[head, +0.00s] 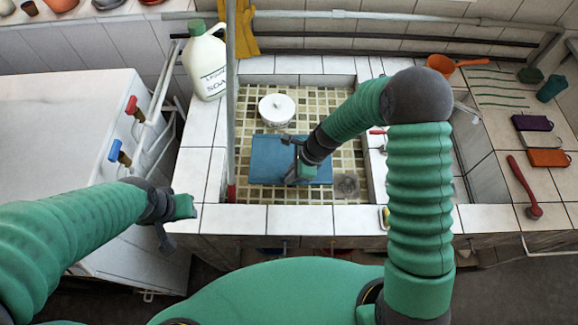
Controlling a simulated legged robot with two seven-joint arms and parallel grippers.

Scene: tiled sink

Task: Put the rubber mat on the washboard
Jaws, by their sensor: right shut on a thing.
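The rubber mat appears to be the blue rectangular sheet (262,160) in the tiled sink basin. My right gripper (296,164) is shut on the mat and hides part of its middle and right side. I cannot tell whether the mat is lifted off the basin floor. The washboard appears to be the tiled area with green lines (497,88) on the right counter, well to the right of the mat. My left gripper (177,226) is open and empty at the front left corner of the sink.
A white jug (206,65) stands at the back left corner. An orange scoop (442,66), a red brush (525,187), a teal cup (551,88) and a vertical pole (231,110) are nearby.

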